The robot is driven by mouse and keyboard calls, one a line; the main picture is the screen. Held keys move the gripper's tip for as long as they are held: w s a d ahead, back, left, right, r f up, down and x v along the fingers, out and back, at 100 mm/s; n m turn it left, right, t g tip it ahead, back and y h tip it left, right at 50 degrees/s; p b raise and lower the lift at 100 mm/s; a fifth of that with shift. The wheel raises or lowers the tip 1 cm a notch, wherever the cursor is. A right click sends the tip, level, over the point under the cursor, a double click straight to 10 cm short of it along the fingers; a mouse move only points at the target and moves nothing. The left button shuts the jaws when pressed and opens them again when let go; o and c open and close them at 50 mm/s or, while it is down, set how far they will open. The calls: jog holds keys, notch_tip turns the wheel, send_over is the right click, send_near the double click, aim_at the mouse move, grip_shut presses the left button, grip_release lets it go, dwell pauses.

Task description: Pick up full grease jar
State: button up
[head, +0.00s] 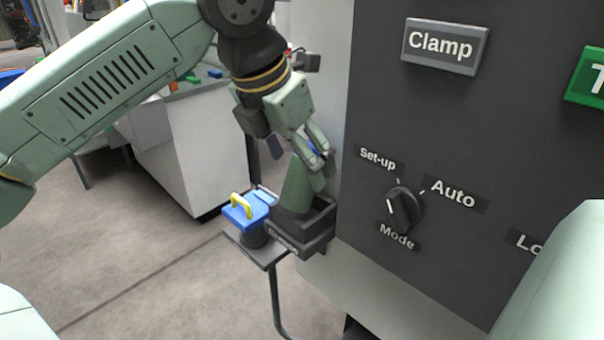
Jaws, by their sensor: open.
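A dark round jar with a blue lid and a raised yellow handle (240,212) stands on a small grey stand. Whether it is full cannot be seen. My gripper (318,160) is open and points downward, to the right of and higher in the picture than this jar, apart from it. It is at the top of a green tapered object (296,188) standing in a dark holder (300,243). A little blue shows between the fingers. Whether the fingers touch the green object cannot be told.
A flat blue-grey item (264,196) lies right behind the jar. A dark machine panel (450,120) with a mode knob (404,208) rises close to the right of my gripper. A pale cabinet (190,150) stands behind. The floor (130,260) at left is clear.

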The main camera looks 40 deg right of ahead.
aim_at(303, 170)
jog(key=shift+p+x, duration=0.45)
jog(key=shift+x, duration=1.45)
jog(key=shift+w+d, duration=0.1)
jog(key=shift+d, duration=0.05)
jog(key=shift+c, duration=0.5)
jog(key=shift+r, duration=0.1)
jog(key=c, duration=1.6)
jog(key=shift+o, duration=0.2)
jog(key=shift+r+b, duration=0.1)
jog(key=shift+b, duration=0.2)
